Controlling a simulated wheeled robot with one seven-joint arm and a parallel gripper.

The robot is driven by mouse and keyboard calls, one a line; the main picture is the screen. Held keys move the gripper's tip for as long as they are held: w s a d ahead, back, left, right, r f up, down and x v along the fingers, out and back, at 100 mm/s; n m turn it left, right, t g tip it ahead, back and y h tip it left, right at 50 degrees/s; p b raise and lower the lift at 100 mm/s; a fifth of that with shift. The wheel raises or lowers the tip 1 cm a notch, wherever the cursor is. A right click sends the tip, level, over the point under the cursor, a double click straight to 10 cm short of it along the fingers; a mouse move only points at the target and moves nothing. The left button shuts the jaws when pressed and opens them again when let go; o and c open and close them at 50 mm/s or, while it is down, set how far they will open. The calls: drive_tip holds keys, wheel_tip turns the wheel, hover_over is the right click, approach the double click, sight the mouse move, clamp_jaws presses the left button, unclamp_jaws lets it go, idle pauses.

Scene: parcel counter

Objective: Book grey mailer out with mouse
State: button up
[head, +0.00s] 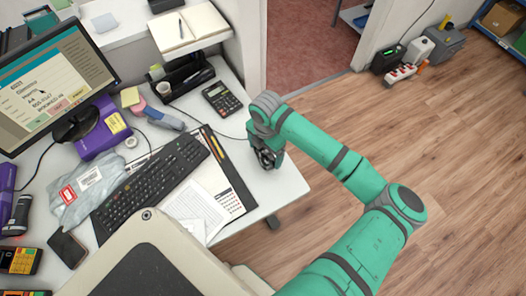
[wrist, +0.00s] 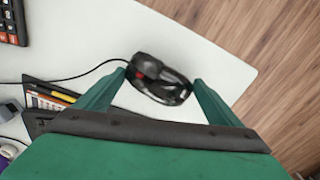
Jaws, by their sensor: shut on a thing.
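The black mouse (wrist: 160,78) with a red spot and a cable lies between the two green fingers of my gripper (wrist: 159,76), over the white desk's corner. My gripper is shut on it. In the head view my gripper (head: 268,157) is at the desk's right edge, and the mouse is mostly hidden under it. The grey mailer (head: 72,210) lies on the desk left of the keyboard, with a red-and-white label and a second label. The monitor (head: 55,85) at the upper left shows a form with text lines and coloured buttons.
The black keyboard (head: 150,187) lies between the mailer and a desk pad with papers (head: 197,210). A calculator (head: 222,98) is behind my gripper. A phone (head: 67,249) and a purple box (head: 103,134) are at the left. The desk's corner around the mouse is mostly bare.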

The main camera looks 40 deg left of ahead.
sight(268, 160)
drive_tip(key=shift+s+a+n, duration=0.25)
drive_tip(key=shift+s+n, duration=0.05)
drive_tip(key=shift+n, duration=0.2)
drive_tip(key=shift+f, duration=0.25)
drive_tip(key=shift+f, duration=1)
drive_tip(key=shift+f, duration=0.15)
drive_tip(key=shift+d, duration=0.25)
idle(0.8)
drive_tip(key=shift+s+d, duration=0.3)
drive_tip(key=shift+d, duration=0.35)
drive_tip(key=shift+s+d, duration=0.25)
drive_tip(key=shift+d, duration=0.4)
drive_tip(key=o, duration=0.9)
